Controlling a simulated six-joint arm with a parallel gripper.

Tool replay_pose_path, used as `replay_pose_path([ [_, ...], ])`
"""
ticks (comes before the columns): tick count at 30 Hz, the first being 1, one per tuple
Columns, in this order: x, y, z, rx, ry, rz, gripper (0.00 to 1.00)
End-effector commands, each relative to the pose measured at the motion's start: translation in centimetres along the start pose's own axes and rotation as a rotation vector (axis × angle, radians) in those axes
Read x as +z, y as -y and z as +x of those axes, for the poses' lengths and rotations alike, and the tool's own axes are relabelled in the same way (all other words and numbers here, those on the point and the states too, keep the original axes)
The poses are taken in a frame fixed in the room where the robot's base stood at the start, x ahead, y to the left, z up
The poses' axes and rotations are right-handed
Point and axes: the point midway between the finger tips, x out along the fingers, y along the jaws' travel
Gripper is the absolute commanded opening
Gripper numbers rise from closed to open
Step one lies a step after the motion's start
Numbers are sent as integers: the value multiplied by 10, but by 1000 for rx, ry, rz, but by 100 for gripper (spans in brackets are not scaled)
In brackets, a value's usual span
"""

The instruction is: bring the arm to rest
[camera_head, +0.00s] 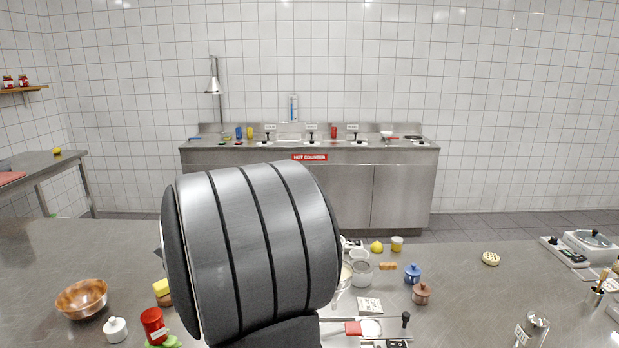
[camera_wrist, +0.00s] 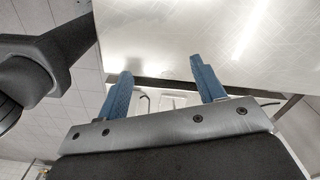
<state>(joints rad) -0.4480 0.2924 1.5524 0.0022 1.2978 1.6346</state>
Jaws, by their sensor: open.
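My gripper (camera_wrist: 160,88) shows in the wrist view with its two blue fingers spread apart and nothing between them. Beyond the fingers are a plain pale metal surface and some white shapes too unclear to name. In the head view my own arm, a large dark grey ribbed link, fills the middle and hides part of the counter; the gripper itself is not visible there.
The steel counter (camera_head: 470,290) holds a copper bowl (camera_head: 82,298), a red container (camera_head: 154,325) and a white lidded jar (camera_head: 115,329) at left. A blue pot (camera_head: 412,273) and a brown pot (camera_head: 421,293) stand right of my arm.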

Motion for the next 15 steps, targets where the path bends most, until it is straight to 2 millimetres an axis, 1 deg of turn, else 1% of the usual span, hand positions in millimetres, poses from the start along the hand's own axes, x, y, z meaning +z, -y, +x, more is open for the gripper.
replay_pose_path([
  [1, -9, -6, 4, 1, 0, 41, 63],
  [3, -20, -14, 8, 0, 0, 95, 63],
  [11, -57, -46, 26, 0, -1, 298, 63],
  [15, -75, -65, 37, -1, -2, 409, 63],
])
